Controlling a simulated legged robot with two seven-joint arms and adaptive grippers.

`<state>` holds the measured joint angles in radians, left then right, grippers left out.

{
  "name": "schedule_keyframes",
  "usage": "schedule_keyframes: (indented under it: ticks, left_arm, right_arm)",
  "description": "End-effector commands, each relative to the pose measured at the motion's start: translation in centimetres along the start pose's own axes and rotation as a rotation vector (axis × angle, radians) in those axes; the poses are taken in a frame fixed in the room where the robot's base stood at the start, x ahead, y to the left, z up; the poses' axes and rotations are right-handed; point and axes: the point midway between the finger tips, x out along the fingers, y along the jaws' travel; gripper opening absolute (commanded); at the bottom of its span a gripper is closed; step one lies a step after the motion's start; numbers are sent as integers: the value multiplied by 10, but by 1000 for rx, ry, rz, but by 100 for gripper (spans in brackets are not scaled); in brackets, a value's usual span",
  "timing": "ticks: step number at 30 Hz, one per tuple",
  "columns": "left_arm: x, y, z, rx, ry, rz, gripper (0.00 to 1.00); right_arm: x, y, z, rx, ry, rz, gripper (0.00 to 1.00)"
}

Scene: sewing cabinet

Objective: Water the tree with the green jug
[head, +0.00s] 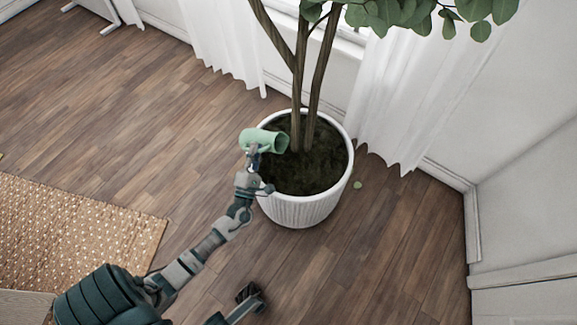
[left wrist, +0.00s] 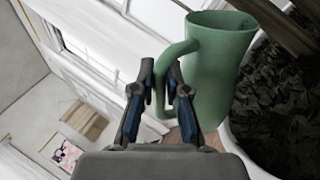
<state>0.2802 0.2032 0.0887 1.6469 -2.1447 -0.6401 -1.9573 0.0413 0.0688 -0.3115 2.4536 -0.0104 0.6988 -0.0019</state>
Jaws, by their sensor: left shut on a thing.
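The green jug (head: 262,139) is tilted nearly onto its side at the left rim of the white pot (head: 300,208), its mouth facing right over the dark soil (head: 318,165). My left gripper (head: 253,155) is shut on the jug's handle. In the left wrist view the gripper fingers (left wrist: 166,88) close around the handle of the jug (left wrist: 225,62). No water can be made out. The tree (head: 297,75) rises from the pot with several trunks and green leaves. A dark part at the bottom (head: 250,293) appears to be my right gripper; its jaws are unclear.
White curtains (head: 220,40) hang behind and beside the pot, near the wall (head: 520,120). A woven rug (head: 70,225) lies at the left. The wooden floor (head: 130,100) between is clear. A small green leaf (head: 357,185) lies right of the pot.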

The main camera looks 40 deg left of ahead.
Motion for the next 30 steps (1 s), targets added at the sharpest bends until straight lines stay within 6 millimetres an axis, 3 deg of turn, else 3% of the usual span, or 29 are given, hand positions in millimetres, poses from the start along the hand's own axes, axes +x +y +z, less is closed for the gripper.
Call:
schedule_keyframes:
  ticks: [3, 30]
  left_arm:
    - [2, 4, -1, -63, 26, 1, 0]
    - [1, 2, -2, -58, 25, 0, 0]
  right_arm:
    - [-1, 0, -1, 0, -13, 5, 40]
    - [-2, 1, 2, 1, -14, 6, 40]
